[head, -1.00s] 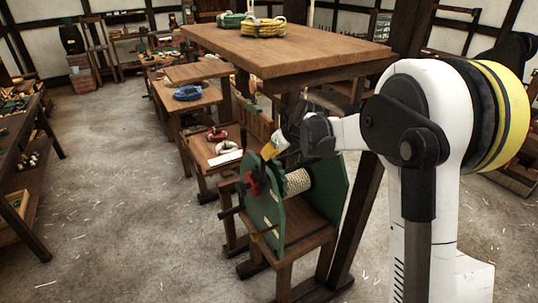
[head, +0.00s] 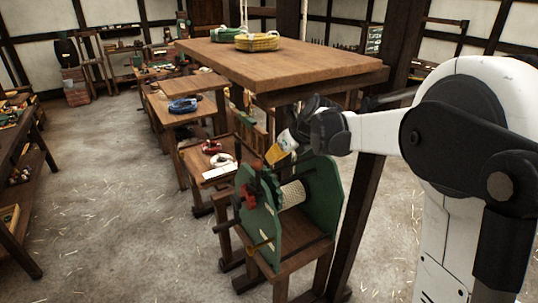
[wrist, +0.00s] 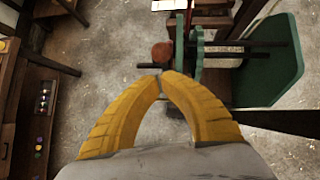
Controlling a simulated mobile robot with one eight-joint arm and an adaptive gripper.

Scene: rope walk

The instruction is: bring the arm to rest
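My gripper (head: 268,157) has yellow fingers. In the head view it points down and left, just above the rope winder. In the wrist view the two fingers (wrist: 160,76) curve together and their tips meet, with nothing visible held between them. The winder has green side plates (head: 322,195), a reel of pale rope (head: 292,193) and a red part (head: 246,192) at its near side. In the wrist view a green plate (wrist: 280,65) lies to the right, and a brown rounded knob (wrist: 162,52) shows just beyond the fingertips.
A high wooden table (head: 290,62) behind the gripper bears a yellow rope coil (head: 257,42) and a green one (head: 225,35). Lower tables hold a blue coil (head: 183,105) and a white coil (head: 222,160). The straw-strewn floor (head: 110,190) is open on the left.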

